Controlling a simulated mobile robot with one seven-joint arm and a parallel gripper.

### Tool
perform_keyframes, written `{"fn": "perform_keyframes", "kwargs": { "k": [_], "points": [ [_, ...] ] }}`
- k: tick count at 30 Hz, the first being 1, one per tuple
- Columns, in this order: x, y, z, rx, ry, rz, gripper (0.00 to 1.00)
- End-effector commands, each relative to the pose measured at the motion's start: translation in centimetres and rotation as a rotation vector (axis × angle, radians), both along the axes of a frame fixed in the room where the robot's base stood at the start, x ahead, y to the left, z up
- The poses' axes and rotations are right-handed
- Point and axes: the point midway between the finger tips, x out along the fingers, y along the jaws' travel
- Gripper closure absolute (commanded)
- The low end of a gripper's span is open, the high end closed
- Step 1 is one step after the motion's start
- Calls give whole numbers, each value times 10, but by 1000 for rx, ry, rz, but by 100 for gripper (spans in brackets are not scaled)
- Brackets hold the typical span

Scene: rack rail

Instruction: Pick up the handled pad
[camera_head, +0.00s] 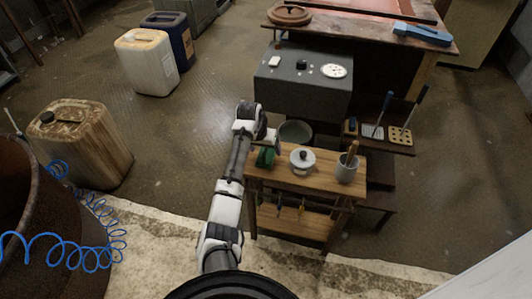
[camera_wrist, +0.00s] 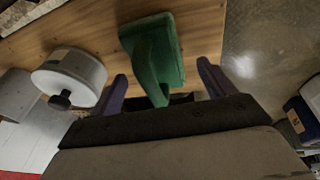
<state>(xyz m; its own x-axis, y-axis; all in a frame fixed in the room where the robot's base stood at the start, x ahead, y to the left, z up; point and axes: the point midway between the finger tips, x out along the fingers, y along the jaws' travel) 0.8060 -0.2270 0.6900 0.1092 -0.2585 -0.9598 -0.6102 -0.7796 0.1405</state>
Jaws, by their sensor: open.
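The handled pad is a green block with a raised green handle. In the wrist view the pad (camera_wrist: 168,45) lies on the wooden top, its handle pointing down towards my gripper. In the head view the pad (camera_head: 265,157) sits at the left end of the small wooden bench, partly hidden by my arm. My gripper (camera_wrist: 162,70) is open, its two purple fingers apart on either side of the handle. The handle's near end is between the fingers, and I cannot tell whether either finger touches it. In the head view my gripper (camera_head: 273,143) is just above the pad.
A white lidded pot (camera_head: 302,159) stands right of the pad; it shows close to the left finger in the wrist view (camera_wrist: 68,75). A grey mortar (camera_head: 346,170) stands farther right. A bowl (camera_head: 296,131) is behind the bench (camera_head: 325,177). Jerrycans (camera_head: 146,62) stand on the floor to the left.

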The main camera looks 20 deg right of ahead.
Motion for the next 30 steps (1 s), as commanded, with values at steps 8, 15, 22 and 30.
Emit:
{"fn": "perform_keyframes", "kwargs": {
  "k": [8, 15, 22, 30],
  "points": [
    [1, -3, -10, 0, -1, -2, 18],
    [1, -3, -10, 0, -1, -2, 40],
    [1, -3, -10, 0, 0, -1, 68],
    [1, -3, -8, 0, -1, -2, 68]
  ]
}}
